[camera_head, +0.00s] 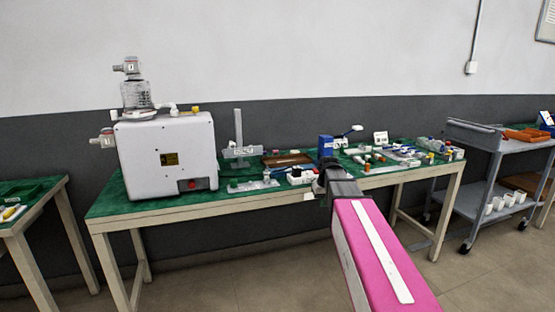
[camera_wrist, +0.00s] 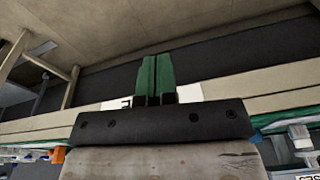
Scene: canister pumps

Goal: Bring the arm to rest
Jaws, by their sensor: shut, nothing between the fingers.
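My gripper (camera_wrist: 156,78) shows in the wrist view with its two green fingers side by side and touching, nothing between them. In the head view my pink arm reaches up from the lower right, and its dark end (camera_head: 335,182) is in front of the table's front edge. The fingers are hard to make out there. My gripper appears apart from these.
Small parts, a blue block (camera_head: 326,146) and a grey stand (camera_head: 238,140) crowd the table's middle and right. A grey trolley (camera_head: 480,136) stands at the right, and another green-topped table (camera_head: 40,188) at the left. The floor (camera_head: 270,280) in front is clear.

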